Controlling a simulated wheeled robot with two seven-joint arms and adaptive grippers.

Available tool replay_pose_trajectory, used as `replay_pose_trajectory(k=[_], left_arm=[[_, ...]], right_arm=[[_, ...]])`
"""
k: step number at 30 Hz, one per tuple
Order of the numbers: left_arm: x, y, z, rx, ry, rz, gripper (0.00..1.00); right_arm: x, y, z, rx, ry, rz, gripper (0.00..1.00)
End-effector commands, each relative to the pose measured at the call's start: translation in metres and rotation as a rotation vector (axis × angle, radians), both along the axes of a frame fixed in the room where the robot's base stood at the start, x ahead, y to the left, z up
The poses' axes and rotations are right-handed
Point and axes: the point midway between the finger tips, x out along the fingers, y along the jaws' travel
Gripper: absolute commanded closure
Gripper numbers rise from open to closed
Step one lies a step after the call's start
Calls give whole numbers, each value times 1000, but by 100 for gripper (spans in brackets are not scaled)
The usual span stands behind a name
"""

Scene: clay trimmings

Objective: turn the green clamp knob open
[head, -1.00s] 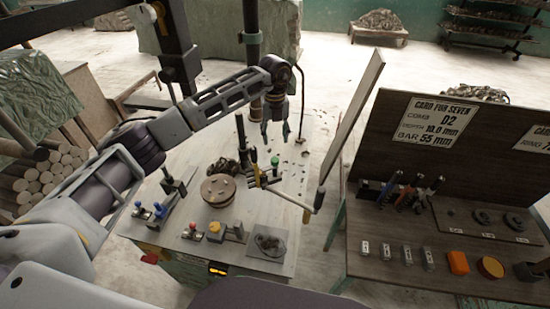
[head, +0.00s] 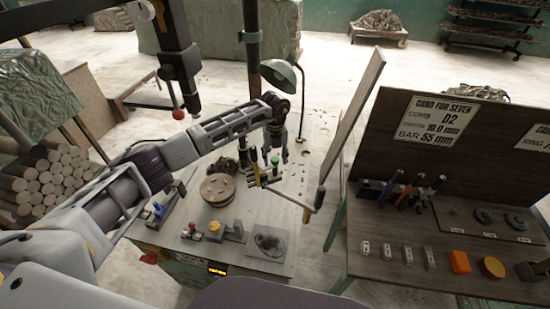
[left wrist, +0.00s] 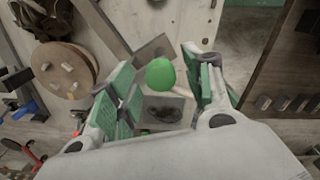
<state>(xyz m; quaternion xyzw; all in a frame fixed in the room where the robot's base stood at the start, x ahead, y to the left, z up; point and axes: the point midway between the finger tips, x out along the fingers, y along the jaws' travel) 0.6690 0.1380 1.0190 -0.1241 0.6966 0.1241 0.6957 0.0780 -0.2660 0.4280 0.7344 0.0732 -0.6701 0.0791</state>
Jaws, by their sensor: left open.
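The green clamp knob (head: 275,160) stands upright above the bench, beside a dark comb-like part. My left gripper (head: 276,148) is just above it in the head view, pointing down. In the left wrist view the green knob (left wrist: 160,73) shows as a round green ball. It lies between the two spread, green-padded fingers of my left gripper (left wrist: 163,86), with visible gaps to both sides. The gripper is open and empty. I cannot tell how far below the fingertips the knob lies. My right gripper is not in view.
A round brown wheel (head: 217,190) sits left of the knob. A lamp (head: 281,76) stands behind my arm, and a tilted board (head: 350,125) rises to the right. A yellow knob (head: 214,227) and a grey tray (head: 287,240) are at the front. A tool bench (head: 365,266) stands at the right.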

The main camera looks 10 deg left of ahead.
Motion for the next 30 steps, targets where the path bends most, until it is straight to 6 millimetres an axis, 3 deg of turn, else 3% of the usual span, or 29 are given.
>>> replay_pose_trajectory(k=[10, 20, 30], left_arm=[[0, 0, -1, 0, -1, -1, 51], [0, 0, -1, 0, -1, -1, 93], [0, 0, -1, 1, -2, -23, 95]], right_arm=[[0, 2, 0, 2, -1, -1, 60], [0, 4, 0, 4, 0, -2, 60], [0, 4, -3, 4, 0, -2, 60]])
